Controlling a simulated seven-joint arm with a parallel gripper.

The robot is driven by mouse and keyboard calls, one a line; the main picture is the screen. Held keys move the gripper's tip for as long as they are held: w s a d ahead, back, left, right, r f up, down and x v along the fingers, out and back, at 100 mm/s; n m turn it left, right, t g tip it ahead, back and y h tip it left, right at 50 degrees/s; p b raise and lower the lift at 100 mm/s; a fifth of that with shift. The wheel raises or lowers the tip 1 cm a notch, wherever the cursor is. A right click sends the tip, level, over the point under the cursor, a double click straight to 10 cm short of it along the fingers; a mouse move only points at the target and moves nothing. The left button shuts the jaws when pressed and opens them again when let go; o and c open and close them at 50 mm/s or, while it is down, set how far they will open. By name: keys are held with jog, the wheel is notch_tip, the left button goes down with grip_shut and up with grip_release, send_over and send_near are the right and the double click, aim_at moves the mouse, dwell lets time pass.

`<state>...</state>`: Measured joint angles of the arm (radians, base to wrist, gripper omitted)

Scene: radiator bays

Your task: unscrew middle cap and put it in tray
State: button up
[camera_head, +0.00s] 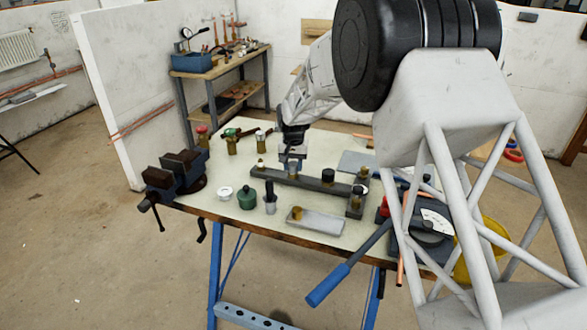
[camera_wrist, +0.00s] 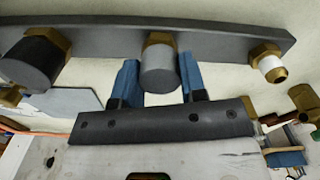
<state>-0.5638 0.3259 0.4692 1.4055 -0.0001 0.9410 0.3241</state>
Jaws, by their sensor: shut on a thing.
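The dark grey manifold bar (camera_head: 310,182) lies on the bench and crosses the top of the wrist view (camera_wrist: 210,38). Its middle cap (camera_wrist: 160,70) is a plain grey cylinder against a brass hex fitting. My gripper (camera_wrist: 160,80) is shut on this cap, one blue finger on each side. My gripper also shows in the head view (camera_head: 292,160), over the bar's middle. I cannot tell how far the cap is threaded on. A shallow grey tray (camera_head: 325,224) lies in front of the bar with a small brass piece (camera_head: 297,212) at its left end.
A vise (camera_head: 178,170), green pot (camera_head: 247,198), white ring (camera_head: 225,192) and grey post (camera_head: 270,205) stand left.

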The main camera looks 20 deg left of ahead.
jog(key=n, duration=0.5)
jog(key=shift+n, duration=0.3)
jog(key=o, duration=0.9)
